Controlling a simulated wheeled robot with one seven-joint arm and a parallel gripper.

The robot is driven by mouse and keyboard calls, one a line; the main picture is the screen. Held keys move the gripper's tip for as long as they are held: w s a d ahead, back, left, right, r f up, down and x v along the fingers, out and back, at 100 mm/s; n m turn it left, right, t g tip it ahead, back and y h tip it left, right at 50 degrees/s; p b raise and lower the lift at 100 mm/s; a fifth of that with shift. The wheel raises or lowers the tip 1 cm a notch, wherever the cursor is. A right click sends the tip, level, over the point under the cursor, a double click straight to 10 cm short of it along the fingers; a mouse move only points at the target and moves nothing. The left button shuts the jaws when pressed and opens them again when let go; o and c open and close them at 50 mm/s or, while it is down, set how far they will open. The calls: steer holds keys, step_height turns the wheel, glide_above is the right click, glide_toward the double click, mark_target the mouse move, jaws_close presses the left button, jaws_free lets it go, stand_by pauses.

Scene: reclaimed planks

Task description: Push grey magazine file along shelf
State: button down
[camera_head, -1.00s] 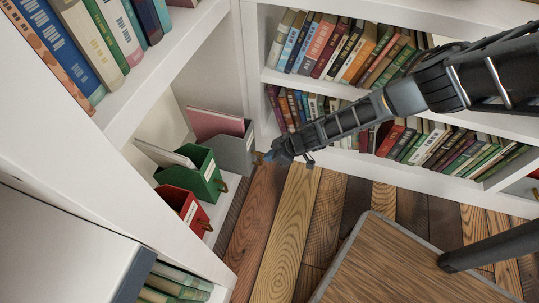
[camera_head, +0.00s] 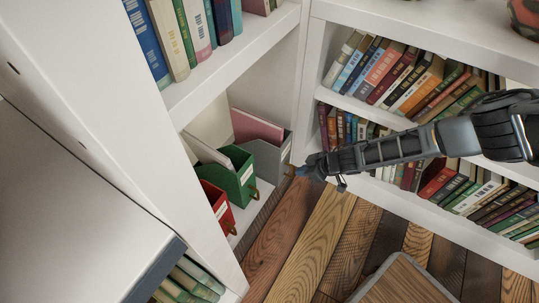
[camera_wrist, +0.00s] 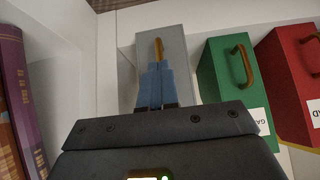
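The grey magazine file (camera_head: 268,160) stands on the lower shelf (camera_head: 246,219) at the far end of a row, with a pink folder (camera_head: 257,126) in it. In the wrist view its grey front (camera_wrist: 180,47) faces me, with a brass handle (camera_wrist: 158,48). My gripper (camera_head: 304,172) is in front of that face, close to the handle. In the wrist view its blue fingers (camera_wrist: 155,68) lie side by side, shut, overlapping the handle's lower part. I cannot tell whether they touch it.
A green magazine file (camera_head: 233,185) stands beside the grey one, with a red file (camera_head: 217,207) nearer. A white side panel stands past the grey file. A bookcase full of books (camera_head: 400,75) is at right. A brown-topped piece (camera_head: 403,283) stands at the bottom.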

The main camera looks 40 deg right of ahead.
mark_target(285, 165)
steer(key=shift+w+a+b, duration=0.35)
steer(key=shift+w+b, duration=0.1)
steer(key=shift+w, duration=0.4)
steer(key=shift+w+a+b, duration=0.3)
steer(key=shift+w+b, duration=0.15)
steer(key=shift+w, duration=0.45)
steer(key=shift+w+a+b, duration=0.35)
steer(key=shift+w+b, duration=0.1)
steer(key=shift+w, duration=0.4)
steer(key=shift+s, duration=0.1)
steer(key=shift+s+d+p, duration=0.25)
steer(key=shift+s, duration=0.35)
steer(key=shift+s+d+p, duration=0.2)
steer(key=shift+s+p, duration=0.05)
steer(key=shift+s, duration=0.4)
steer(key=shift+s+d+p, duration=0.25)
steer(key=shift+s, duration=0.35)
